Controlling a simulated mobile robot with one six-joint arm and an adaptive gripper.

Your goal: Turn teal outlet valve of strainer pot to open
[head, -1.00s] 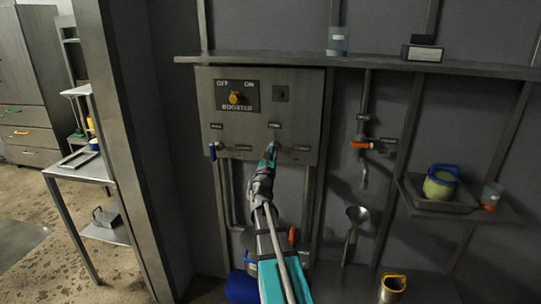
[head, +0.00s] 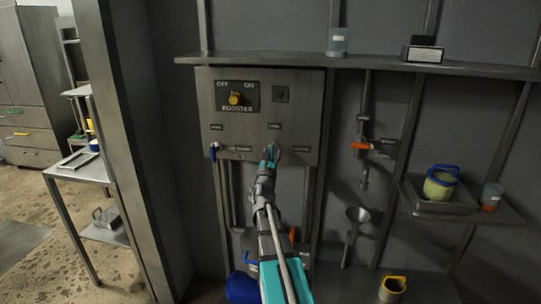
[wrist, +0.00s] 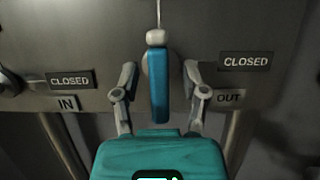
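The teal outlet valve handle (wrist: 158,88) hangs straight down from its pivot in the wrist view, between the CLOSED/IN plates on the left and the CLOSED/OUT plates on the right. My gripper (wrist: 158,72) is open, with one grey finger on each side of the handle and a visible gap on both sides. In the head view my gripper (head: 270,154) is at the lower middle of the booster panel (head: 302,120), largely covering the handle. The strainer pot (head: 255,245) shows only partly below, behind my arm.
The yellow booster knob (head: 235,98) is above. An orange-handled tap (head: 361,146) and a side shelf (head: 470,210) are to the right. A long shelf (head: 380,64) runs over the panel.

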